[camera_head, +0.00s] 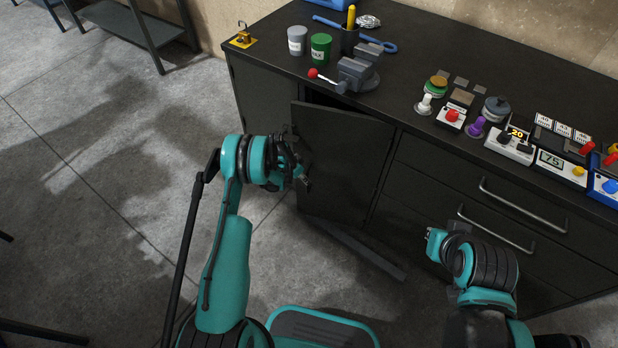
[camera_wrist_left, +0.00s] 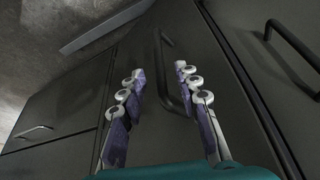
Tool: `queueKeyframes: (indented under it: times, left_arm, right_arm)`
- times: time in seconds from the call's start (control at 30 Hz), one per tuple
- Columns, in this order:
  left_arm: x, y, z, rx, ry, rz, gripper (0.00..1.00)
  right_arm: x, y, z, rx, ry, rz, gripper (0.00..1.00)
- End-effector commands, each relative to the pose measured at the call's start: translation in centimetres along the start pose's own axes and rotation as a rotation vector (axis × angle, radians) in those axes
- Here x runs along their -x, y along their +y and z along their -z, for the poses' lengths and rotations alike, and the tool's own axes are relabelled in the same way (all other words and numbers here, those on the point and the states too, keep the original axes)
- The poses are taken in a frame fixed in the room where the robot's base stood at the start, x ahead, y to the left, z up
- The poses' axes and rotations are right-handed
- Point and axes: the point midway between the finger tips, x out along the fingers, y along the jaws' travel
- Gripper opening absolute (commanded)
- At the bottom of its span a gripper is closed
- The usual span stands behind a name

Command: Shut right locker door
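The right locker door (camera_head: 345,165) is a dark panel on the front of the black cabinet. It stands ajar, with a dark gap behind its top edge and its left edge swung out. My left gripper (camera_head: 302,178) is at the door's left edge, by its handle. In the left wrist view the door (camera_wrist_left: 205,95) fills the middle, and its dark bar handle (camera_wrist_left: 172,78) lies between the open fingers (camera_wrist_left: 160,72) or just beyond them; contact is unclear. My right gripper (camera_head: 436,243) is low in front of the drawers, its fingers too unclear to read.
The cabinet top (camera_head: 405,75) holds a vise (camera_head: 357,74), grey and green cans, and several switches and control boxes. Drawers with bar handles (camera_head: 522,208) are right of the door. Bare concrete floor (camera_head: 110,170) lies left of the cabinet.

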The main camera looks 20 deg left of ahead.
Motion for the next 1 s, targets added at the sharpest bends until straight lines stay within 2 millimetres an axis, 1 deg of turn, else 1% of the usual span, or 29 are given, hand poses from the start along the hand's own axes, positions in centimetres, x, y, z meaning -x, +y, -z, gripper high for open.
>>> queueKeyframes:
  times: [0.03, 0.1, 0.2, 0.33, 0.5, 0.73, 0.77, 0.8, 0.87, 1.0]
  left_arm:
    - [-1.1, 0.0, -0.1, -0.001, 0.000, 0.000, 0.33]
    - [-2.4, 0.0, -0.1, -0.001, 0.000, 0.000, 0.33]
    - [-4.1, 0.0, 0.0, 0.000, 0.001, 0.000, 0.33]
    - [-5.7, 0.0, 0.0, 0.000, 0.001, 0.001, 0.33]
    - [-6.5, 0.0, 0.1, 0.001, 0.001, 0.001, 0.33]
    - [-6.5, 0.0, 0.1, 0.001, 0.001, 0.001, 0.33]
    - [-6.5, 0.0, 0.1, 0.001, 0.001, 0.001, 0.27]
    - [-6.5, 0.0, 0.1, 0.001, 0.001, 0.001, 0.17]
    - [-6.5, 0.0, 0.1, 0.001, 0.001, 0.001, 0.01]
    - [-6.5, 0.0, 0.1, 0.001, 0.001, 0.001, 0.00]
  right_arm:
    - [-0.5, 0.0, -0.3, 0.000, 0.000, 0.000, 0.00]
    - [-0.9, 0.0, -0.7, 0.000, 0.000, 0.000, 0.00]
    - [-1.5, 0.0, -1.1, 0.000, 0.000, 0.000, 0.00]
    - [-2.0, 0.0, -1.4, 0.000, 0.000, 0.000, 0.00]
    - [-2.2, 0.0, -1.6, 0.000, 0.000, 0.000, 0.00]
    - [-2.1, 0.0, -1.5, 0.000, 0.000, 0.000, 0.00]
    - [-2.1, 0.0, -1.5, 0.000, 0.000, 0.000, 0.00]
    - [-2.1, 0.0, -1.5, 0.000, 0.000, 0.000, 0.00]
    - [-2.1, 0.0, -1.5, 0.000, 0.000, 0.000, 0.00]
    - [-2.1, 0.0, -1.5, 0.000, 0.000, 0.000, 0.00]
